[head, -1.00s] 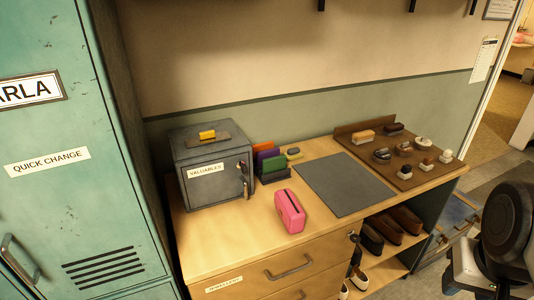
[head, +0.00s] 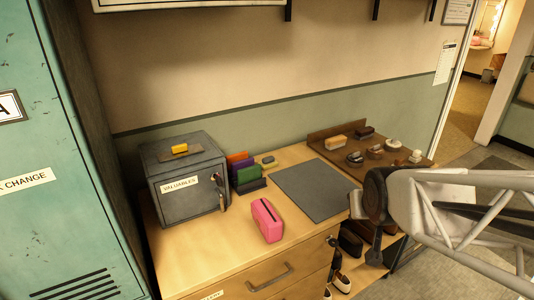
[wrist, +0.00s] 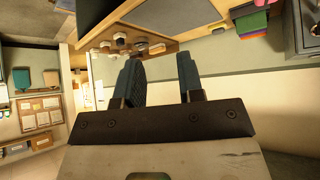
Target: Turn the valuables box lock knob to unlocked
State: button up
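The dark grey valuables box (head: 183,208) stands at the left of the wooden counter, its door facing forward with a "VALUABLES" label. A small lock knob (head: 220,192) is at the right edge of the door, with something brownish hanging by it. It is too small to tell which way the knob is turned. In the wrist view, part of what looks like the box (wrist: 296,32) shows at the upper right edge. My gripper (wrist: 160,75) is open and empty, its two dark fingers apart. My arm is at the right in the head view, well away from the box.
A pink case (head: 267,221) lies in front of the box on the right. Coloured upright items (head: 249,178) stand beside the box. A grey mat (head: 312,190) and a brush tray (head: 322,145) are farther right. A teal locker (head: 40,130) borders the left.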

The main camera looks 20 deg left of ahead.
jog(key=w+a+f+n+t+y, duration=0.2)
jog(key=w+a, duration=0.4)
jog(key=a, duration=0.3)
jog(key=n+t+y, duration=0.3)
jog(key=n+y, duration=0.1)
jog(key=y, duration=0.5)
send_near(219, 180)
jog(key=x, duration=0.3)
jog(key=shift+d+f, duration=0.1)
jog(key=shift+d, duration=0.05)
jog(key=shift+x, duration=3.85)
jog(key=shift+c, duration=0.4)
grip_shut()
